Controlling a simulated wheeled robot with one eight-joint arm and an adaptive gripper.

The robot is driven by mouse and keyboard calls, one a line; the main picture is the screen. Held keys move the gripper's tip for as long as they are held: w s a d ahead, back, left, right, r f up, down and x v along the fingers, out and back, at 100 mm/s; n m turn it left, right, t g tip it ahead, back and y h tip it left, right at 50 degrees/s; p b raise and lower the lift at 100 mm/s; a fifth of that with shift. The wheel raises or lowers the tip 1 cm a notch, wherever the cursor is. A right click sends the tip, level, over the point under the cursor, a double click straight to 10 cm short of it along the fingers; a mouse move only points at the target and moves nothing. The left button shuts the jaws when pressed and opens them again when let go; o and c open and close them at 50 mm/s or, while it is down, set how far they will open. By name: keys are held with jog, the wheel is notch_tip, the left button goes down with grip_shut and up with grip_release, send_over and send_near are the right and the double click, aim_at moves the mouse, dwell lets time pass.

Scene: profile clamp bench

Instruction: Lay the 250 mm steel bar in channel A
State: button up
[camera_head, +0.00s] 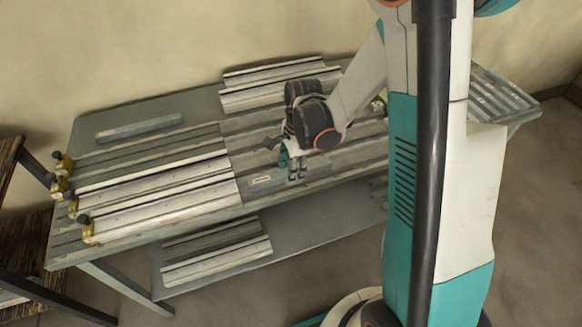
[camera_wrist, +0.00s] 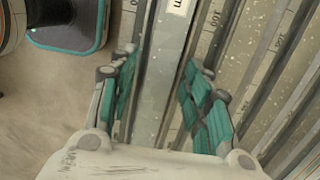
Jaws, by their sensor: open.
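My gripper (camera_head: 297,174) points down over the front part of the bench, just right of a small white label (camera_head: 262,180). In the wrist view my gripper (camera_wrist: 168,100) is open. A long, flat grey metal strip (camera_wrist: 152,75) runs between its two teal fingers, with no clear grip on it. I cannot tell whether this strip is the 250 mm steel bar or part of the bench. A separate grey bar (camera_head: 138,127) lies at the back left of the bench. No letter marking channel A is readable.
Long parallel rails and channels cross the bench (camera_head: 62,248); scale marks (camera_wrist: 282,42) show in the wrist view. Several yellow-and-black clamps (camera_head: 62,165) stand at the left end. Profiles lie at the back (camera_head: 268,93) and on the lower shelf (camera_head: 215,256).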

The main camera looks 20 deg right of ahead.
notch_tip(320, 180, up, 13)
jog(key=d+p, duration=0.1)
jog(key=p, duration=0.3)
jog(key=s+a+r+n+t+h, duration=0.1)
jog(key=s+r+n+t, duration=0.6)
jog(key=s+r+n, duration=0.6)
jog(key=s+n, duration=0.2)
jog(key=n, duration=0.3)
jog(key=shift+r, duration=0.3)
jog(key=shift+f+b, duration=0.85)
jog(key=shift+b, duration=0.1)
